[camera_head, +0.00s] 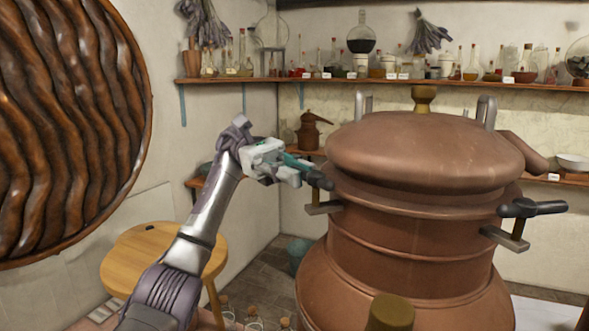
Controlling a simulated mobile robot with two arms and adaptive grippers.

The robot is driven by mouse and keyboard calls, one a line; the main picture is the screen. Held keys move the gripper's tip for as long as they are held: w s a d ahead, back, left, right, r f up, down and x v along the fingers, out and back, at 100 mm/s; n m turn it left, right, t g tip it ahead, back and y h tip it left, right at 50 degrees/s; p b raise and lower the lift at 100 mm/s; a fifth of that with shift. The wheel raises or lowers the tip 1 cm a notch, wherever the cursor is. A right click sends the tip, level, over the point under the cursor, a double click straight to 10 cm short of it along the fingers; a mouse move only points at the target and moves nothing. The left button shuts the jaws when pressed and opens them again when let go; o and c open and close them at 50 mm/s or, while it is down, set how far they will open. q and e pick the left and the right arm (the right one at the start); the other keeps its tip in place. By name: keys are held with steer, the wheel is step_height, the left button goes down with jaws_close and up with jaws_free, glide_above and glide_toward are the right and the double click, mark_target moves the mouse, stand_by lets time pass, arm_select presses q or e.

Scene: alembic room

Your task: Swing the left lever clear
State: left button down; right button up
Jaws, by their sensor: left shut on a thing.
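A large copper still (410,235) with a domed lid (425,150) fills the right half of the head view. The left lever (320,182) has a dark handle above a metal bracket on the left side of the still, below the lid's rim. My left gripper (303,171) is shut on the left lever, at its handle. The fingers hide part of the handle. The right lever (532,208) has a dark handle that points outward to the right, on a similar bracket. My right gripper is not in view.
A round wooden stool (150,255) stands below my left arm. Shelves with bottles and flasks (395,80) line the walls behind. A large brown ribbed disc (60,120) is at the left. A brass-coloured knob (390,313) shows at the bottom front.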

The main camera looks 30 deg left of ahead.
arm_select(q)
steer(key=c, duration=1.1)
jaws_free()
steer(key=shift+c, duration=0.2)
step_height(320, 180, up, 10)
